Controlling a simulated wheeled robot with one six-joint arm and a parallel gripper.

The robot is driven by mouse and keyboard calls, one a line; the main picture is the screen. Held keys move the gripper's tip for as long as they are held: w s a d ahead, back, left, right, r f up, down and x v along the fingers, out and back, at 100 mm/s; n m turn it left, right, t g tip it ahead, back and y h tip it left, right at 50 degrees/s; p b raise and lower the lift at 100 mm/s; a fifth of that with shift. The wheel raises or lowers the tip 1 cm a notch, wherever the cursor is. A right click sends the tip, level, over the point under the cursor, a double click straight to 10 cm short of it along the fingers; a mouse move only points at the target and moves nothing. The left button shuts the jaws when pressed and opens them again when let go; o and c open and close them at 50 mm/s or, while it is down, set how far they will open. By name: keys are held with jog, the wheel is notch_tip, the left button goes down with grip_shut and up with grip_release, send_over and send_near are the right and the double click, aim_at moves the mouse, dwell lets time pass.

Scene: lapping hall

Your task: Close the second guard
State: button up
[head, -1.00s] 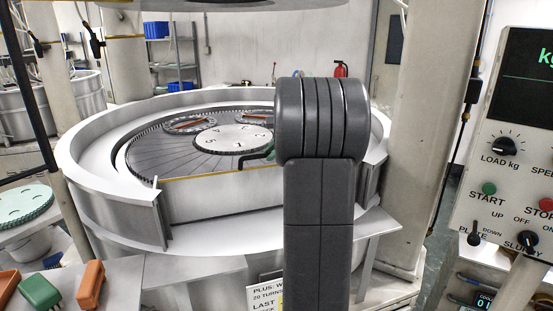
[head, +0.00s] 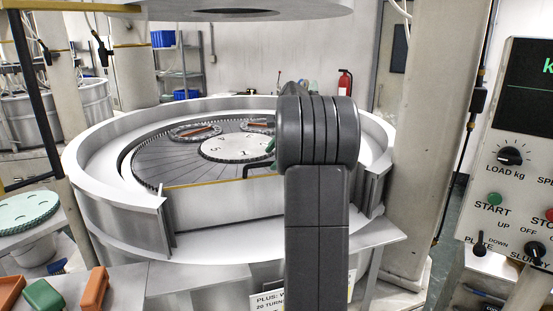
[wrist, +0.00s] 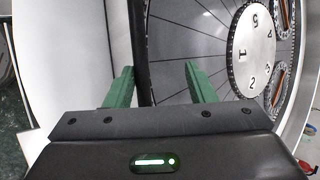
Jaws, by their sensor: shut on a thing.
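A guard panel (head: 225,202) with a yellow top edge stands across the front opening of the round lapping machine (head: 125,212), between its two metal end posts. A dark bar handle (head: 257,170) shows at the panel's upper edge. My gripper (head: 271,147) is at this handle, mostly hidden behind my dark arm in the head view; a bit of green finger shows. In the wrist view my two green fingers (wrist: 157,80) are apart, with a dark bar (wrist: 141,50) between them. The panel's right part is hidden by my arm, so I cannot tell how it meets the right post.
Inside the machine lies a slotted dark plate (head: 160,160) with a numbered white disc (head: 235,148). A control panel (head: 512,150) stands at the right. A side table (head: 125,285) with green and orange blocks is at the lower left. A pale column (head: 425,130) stands close behind the right post.

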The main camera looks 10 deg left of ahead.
jog(key=shift+r, duration=0.15)
jog(key=shift+w+d+r, duration=0.1)
jog(key=shift+d+r, duration=0.1)
jog(key=shift+r, duration=0.05)
jog(key=b+v, duration=0.1)
jog(key=v, duration=1.2)
jog(key=shift+s+f+b, duration=0.2)
jog(key=shift+s+b, duration=0.1)
jog(key=shift+b, duration=0.1)
jog(key=shift+f, duration=0.1)
jog(key=p+x, duration=0.1)
jog(key=x, duration=1)
jog(key=shift+w+f, duration=0.1)
jog(key=shift+w, duration=0.15)
jog(key=shift+f, duration=0.1)
jog(key=shift+s, duration=0.1)
